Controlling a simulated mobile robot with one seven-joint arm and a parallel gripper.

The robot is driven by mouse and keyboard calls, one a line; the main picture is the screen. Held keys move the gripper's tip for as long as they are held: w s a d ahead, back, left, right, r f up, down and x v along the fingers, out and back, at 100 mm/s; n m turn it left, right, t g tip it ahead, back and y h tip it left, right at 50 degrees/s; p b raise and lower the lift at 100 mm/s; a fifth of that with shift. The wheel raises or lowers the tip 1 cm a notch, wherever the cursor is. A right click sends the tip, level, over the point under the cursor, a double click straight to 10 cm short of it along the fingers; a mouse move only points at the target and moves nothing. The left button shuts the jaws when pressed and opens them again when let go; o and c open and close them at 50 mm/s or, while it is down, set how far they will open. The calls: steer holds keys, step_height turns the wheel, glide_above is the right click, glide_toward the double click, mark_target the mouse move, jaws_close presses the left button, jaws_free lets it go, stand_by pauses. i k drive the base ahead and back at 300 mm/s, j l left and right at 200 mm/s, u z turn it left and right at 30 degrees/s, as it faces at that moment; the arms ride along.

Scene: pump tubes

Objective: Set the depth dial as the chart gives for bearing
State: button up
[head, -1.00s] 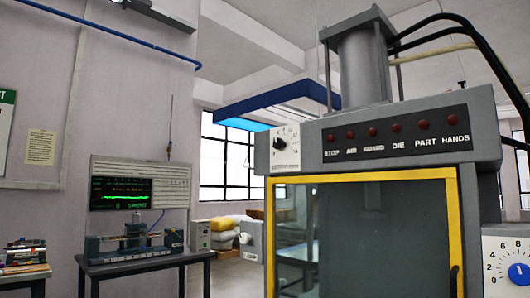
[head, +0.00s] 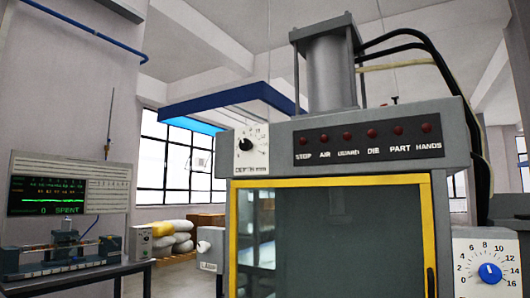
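A white dial plate with a black knob (head: 246,144) sits at the upper left of the press front. Its small printed label is too blurred to read surely. A second white dial plate with a blue knob (head: 490,274) is at the lower right, beside the press, with a scale marked 0 to 16. The blue knob's exact setting is hard to tell. No chart that I can read for bearing is in view. My gripper is not in view.
The grey press (head: 345,110) has a yellow-framed clear door (head: 333,182), shut, and a row of red lamps. A bench with an instrument (head: 62,258) stands at left below a dark screen (head: 62,196) with a green trace. Pale sacks (head: 175,228) lie behind.

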mark_target(245, 144)
steer(key=u, duration=0.15)
steer(key=z, duration=2.8)
steer(key=u, duration=0.45)
steer(key=k+j+u, duration=0.2)
steer(key=j+u, duration=0.2)
steer(key=j, duration=0.2)
steer(key=k+j+u, duration=0.2)
steer(key=j, duration=0.15)
steer(key=k+j, duration=0.1)
steer(key=j, duration=0.4)
steer(key=k+j+u, duration=0.15)
steer(key=j, duration=0.35)
steer(key=i, duration=0.05)
